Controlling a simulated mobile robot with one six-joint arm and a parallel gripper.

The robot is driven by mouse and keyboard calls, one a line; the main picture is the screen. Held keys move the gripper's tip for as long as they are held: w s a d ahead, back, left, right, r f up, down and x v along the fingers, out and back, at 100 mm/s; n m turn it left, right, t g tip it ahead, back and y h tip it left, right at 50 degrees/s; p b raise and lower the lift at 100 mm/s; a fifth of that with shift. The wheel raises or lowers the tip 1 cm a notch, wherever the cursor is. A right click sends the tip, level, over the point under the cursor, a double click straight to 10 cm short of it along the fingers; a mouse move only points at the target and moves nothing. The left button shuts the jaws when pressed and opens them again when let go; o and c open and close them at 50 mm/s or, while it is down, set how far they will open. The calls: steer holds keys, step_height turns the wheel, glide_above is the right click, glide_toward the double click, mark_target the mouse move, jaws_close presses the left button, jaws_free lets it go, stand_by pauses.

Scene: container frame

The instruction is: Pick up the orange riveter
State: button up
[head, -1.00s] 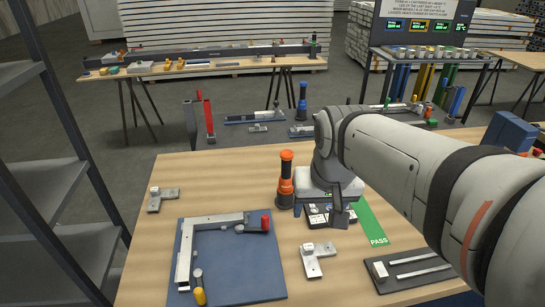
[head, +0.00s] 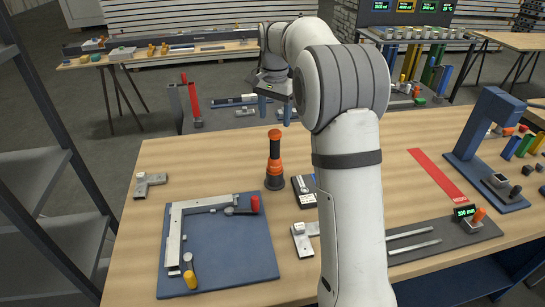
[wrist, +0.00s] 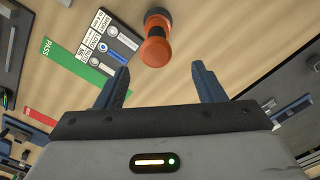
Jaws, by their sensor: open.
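The orange riveter (head: 275,160), with a black grip and a dark base, stands upright on the wooden table, behind the blue mat. In the wrist view the riveter (wrist: 155,42) shows just beyond the fingertips, near the middle. My gripper (head: 275,109) is raised above and beyond the riveter in the head view, with its two blue fingers pointing down. In the wrist view my gripper (wrist: 161,76) is open, with nothing between its fingers. The riveter is apart from both fingers.
A blue mat (head: 250,262) with a metal corner frame and clamps lies in front. A small labelled box (head: 304,190) stands right of the riveter, partly behind my arm. A metal bracket (head: 303,240) lies nearer. A blue press stand (head: 478,150) is at right.

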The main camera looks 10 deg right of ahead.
mark_target(275, 131)
steer(key=f, duration=0.4)
steer(key=f+p, duration=0.1)
steer(key=f, duration=0.1)
steer(key=shift+s+f, duration=0.3)
steer(key=shift+f, duration=0.05)
steer(key=shift+c, duration=0.5)
steer(key=c, duration=0.9)
steer(key=shift+c, duration=0.3)
steer(key=shift+r, duration=0.1)
